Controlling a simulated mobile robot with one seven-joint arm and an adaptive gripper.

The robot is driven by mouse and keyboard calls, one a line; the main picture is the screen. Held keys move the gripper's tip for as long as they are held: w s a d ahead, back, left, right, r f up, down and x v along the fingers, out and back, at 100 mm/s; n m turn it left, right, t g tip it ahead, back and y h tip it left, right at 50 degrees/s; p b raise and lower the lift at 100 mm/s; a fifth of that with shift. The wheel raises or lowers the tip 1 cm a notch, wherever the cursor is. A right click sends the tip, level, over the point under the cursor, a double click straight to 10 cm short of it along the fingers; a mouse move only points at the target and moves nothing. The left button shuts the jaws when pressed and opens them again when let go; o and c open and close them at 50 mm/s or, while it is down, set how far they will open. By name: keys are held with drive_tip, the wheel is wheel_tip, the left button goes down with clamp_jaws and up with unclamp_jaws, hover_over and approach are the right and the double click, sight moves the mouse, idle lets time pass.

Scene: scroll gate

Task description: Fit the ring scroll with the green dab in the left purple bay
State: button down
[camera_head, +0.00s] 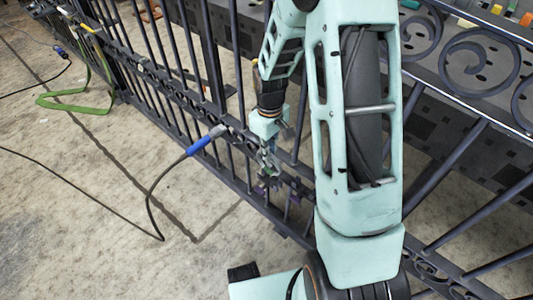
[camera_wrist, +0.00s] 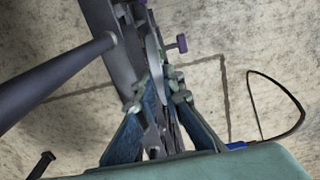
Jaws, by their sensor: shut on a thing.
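My gripper (camera_head: 268,160) is low at the dark gate, in front of its lower rails. In the wrist view my gripper (camera_wrist: 158,92) is shut on a thin grey metal piece, seen nearly edge-on, which looks like a ring scroll (camera_wrist: 153,58). I cannot make out a green dab on it. Purple parts (camera_head: 262,190) sit on the gate just below my gripper, with another purple part (camera_head: 295,198) to the right. A purple-ended peg (camera_wrist: 182,43) shows just right of the held piece in the wrist view. Whether the piece touches the gate is unclear.
The gate (camera_head: 180,110) has upright bars and rails close around my gripper. A blue-handled tool (camera_head: 205,141) with a black cable is at the bars to the left. A green strap (camera_head: 80,100) lies farther left. Small coloured items (camera_head: 495,10) are at the top right. Floor in front is mostly clear.

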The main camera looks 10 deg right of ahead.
sight(270, 165)
drive_tip(key=shift+w+d+f, duration=0.15)
drive_tip(key=shift+d+f, duration=0.05)
drive_tip(key=shift+f, duration=0.1)
drive_tip(key=shift+f+b, duration=1.3)
drive_tip(key=shift+f, duration=0.6)
drive_tip(key=shift+f+b, duration=0.8)
drive_tip(key=shift+f, duration=0.7)
idle(1.0)
drive_tip(key=c, duration=2)
unclamp_jaws()
drive_tip(key=shift+r, duration=0.1)
wheel_tip(270, 165, up, 12)
drive_tip(key=shift+f, duration=0.1)
